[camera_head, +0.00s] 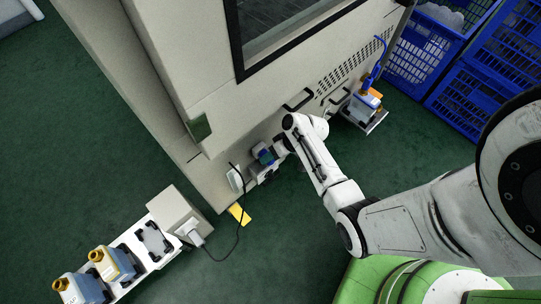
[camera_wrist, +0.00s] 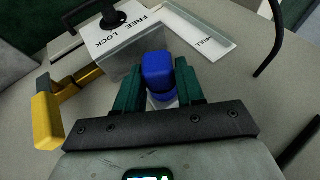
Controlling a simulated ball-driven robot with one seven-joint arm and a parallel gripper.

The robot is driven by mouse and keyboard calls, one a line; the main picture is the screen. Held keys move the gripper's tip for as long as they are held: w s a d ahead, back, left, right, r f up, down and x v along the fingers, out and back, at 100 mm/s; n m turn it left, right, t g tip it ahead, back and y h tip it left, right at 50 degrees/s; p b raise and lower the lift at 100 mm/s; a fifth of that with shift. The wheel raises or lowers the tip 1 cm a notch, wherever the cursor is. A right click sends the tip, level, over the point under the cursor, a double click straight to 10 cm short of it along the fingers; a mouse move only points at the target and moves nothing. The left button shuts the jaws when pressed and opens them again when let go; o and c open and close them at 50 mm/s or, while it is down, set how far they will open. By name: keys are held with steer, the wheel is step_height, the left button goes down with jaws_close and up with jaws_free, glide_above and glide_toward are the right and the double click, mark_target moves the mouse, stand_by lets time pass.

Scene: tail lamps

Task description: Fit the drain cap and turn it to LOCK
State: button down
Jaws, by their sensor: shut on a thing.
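My gripper (camera_wrist: 160,88) is shut on a blue, rounded piece (camera_wrist: 158,70) that looks like the drain cap. The piece sits between the two dark green fingers, with a pale part showing under it. In the head view my gripper (camera_head: 265,157) is low at the front of the beige machine (camera_head: 215,120). A grey block (camera_wrist: 133,48) marked FREE and LOCK is just beyond the held piece in the wrist view. A black knob (camera_wrist: 113,18) is on its far side. I cannot tell whether the piece touches the block, and its underside is hidden.
A yellow lever (camera_wrist: 47,120) is at the left of the wrist view.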

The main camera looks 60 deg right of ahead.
steer(key=shift+s+a, duration=0.1)
steer(key=shift+s, duration=0.35)
steer(key=shift+s+a+p, duration=0.1)
steer(key=shift+s+p, duration=0.2)
steer(key=shift+p, duration=0.05)
steer(key=shift+s+a+p, duration=0.2)
steer(key=shift+s+p, duration=0.15)
steer(key=shift+s, duration=0.4)
steer(key=shift+s+a+p, duration=0.25)
steer(key=shift+s+p, duration=0.1)
steer(key=shift+s, duration=0.5)
